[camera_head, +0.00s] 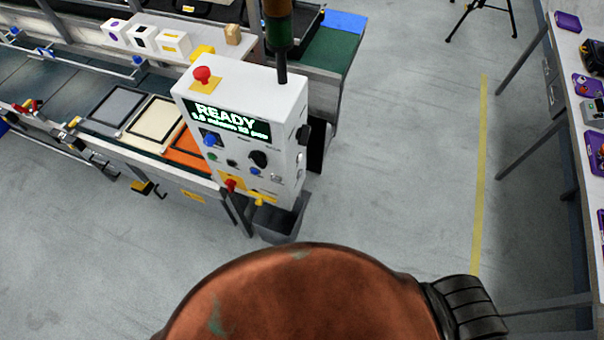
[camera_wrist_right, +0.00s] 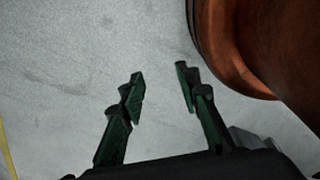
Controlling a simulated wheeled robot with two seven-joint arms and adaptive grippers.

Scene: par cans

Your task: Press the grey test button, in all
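The white control box (camera_head: 243,135) stands at the end of the conveyor in the head view, its display lit with READY. A small greyish round control (camera_head: 277,179) sits low on the right of its face. It is too small to tell for sure whether it is the grey test button. My right gripper (camera_wrist_right: 160,78) shows in the right wrist view, fingers apart, with nothing between them and only floor beyond. The box is not in that wrist view. My left gripper is not in view.
The box also carries a red mushroom button (camera_head: 202,75), a black knob (camera_head: 258,158) and small coloured buttons. A dark bin (camera_head: 281,220) stands below it. Grey, cream and orange trays lie on the left. A table (camera_head: 574,112) stands at right; open floor (camera_head: 400,150) lies between.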

